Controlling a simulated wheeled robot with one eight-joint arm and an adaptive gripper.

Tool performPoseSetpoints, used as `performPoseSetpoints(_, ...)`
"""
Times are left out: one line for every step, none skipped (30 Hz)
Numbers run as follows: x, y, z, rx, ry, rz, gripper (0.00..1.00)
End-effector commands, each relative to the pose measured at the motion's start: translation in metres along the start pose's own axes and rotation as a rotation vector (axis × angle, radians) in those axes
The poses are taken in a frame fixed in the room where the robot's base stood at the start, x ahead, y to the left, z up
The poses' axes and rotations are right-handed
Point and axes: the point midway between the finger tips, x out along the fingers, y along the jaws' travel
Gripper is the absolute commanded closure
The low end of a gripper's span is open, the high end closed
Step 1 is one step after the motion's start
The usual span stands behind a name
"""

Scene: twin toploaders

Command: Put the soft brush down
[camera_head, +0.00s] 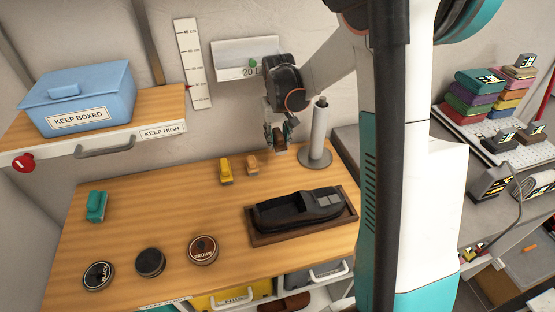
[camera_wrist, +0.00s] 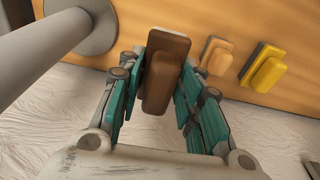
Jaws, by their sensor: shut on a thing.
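My gripper (camera_head: 277,132) is above the back of the wooden bench (camera_head: 150,215), left of the white upright roll. In the wrist view my gripper (camera_wrist: 164,82) is shut on a brown brush (camera_wrist: 167,60), its teal fingers on either side of the handle. The head view does not show clearly whether the brush touches the bench. A tan brush (camera_head: 252,163) and a yellow brush (camera_head: 225,171) stand on the bench to the left; both also show in the wrist view, tan (camera_wrist: 216,57) and yellow (camera_wrist: 262,68). No label marks which brush is soft.
The white roll (camera_head: 319,135) on its stand is close to my gripper's right. A black shoe (camera_head: 285,211) lies in a brown tray (camera_head: 262,240) in front. A teal brush (camera_head: 96,206) and several round tins (camera_head: 150,262) are to the left. The bench's middle is clear.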

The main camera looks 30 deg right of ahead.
Motion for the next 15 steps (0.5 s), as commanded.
performPoseSetpoints(0.013,0.0,0.001,0.0,0.0,0.0,0.97)
performPoseSetpoints(0.018,-0.001,0.002,0.0,0.0,0.0,0.97)
performPoseSetpoints(0.025,-0.001,0.003,0.0,0.0,0.0,0.97)
performPoseSetpoints(0.029,-0.001,0.003,0.0,0.0,0.0,0.97)
performPoseSetpoints(0.032,-0.001,0.004,0.0,0.0,0.0,0.97)
performPoseSetpoints(0.036,-0.001,0.004,0.0,0.0,0.0,0.97)
performPoseSetpoints(0.038,-0.001,0.005,0.0,0.0,0.0,0.97)
performPoseSetpoints(0.04,-0.001,0.005,0.0,0.0,0.0,0.97)
performPoseSetpoints(0.041,-0.001,0.005,0.0,0.0,0.0,0.97)
performPoseSetpoints(0.042,-0.001,0.005,0.0,0.0,0.0,0.97)
performPoseSetpoints(0.043,-0.001,0.005,0.0,0.0,0.0,0.97)
performPoseSetpoints(0.046,-0.001,0.006,0.0,0.0,0.0,0.97)
performPoseSetpoints(0.049,-0.001,0.006,0.0,0.0,0.0,0.97)
performPoseSetpoints(0.052,-0.001,0.007,0.0,0.0,0.0,0.97)
performPoseSetpoints(0.058,-0.002,0.007,0.0,0.0,0.0,0.97)
